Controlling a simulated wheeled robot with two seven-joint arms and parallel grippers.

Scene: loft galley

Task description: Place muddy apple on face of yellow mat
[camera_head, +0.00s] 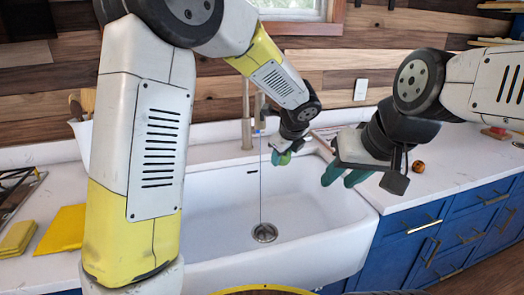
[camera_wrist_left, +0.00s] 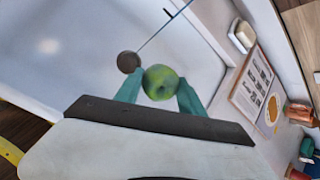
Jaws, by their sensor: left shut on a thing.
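A green apple (camera_wrist_left: 160,82) with darker patches sits between the teal fingertips of my left gripper (camera_wrist_left: 157,94), which is shut on it. In the head view the left gripper (camera_head: 281,157) holds the apple over the back right of the white sink, a little right of a thin stream. The apple is mostly hidden there by the gripper. A flat yellow mat (camera_head: 62,230) lies on the counter left of the sink, partly covered by my left arm. My right gripper (camera_head: 345,178) hangs over the sink's right rim with its teal fingers apart and nothing visible between them.
The white sink (camera_head: 215,205) has a round drain (camera_head: 264,232), and a faucet (camera_head: 247,115) stands behind it. A folded yellow cloth or sponge (camera_head: 17,238) lies left of the mat. A small brown round thing (camera_head: 418,166) sits on the right counter.

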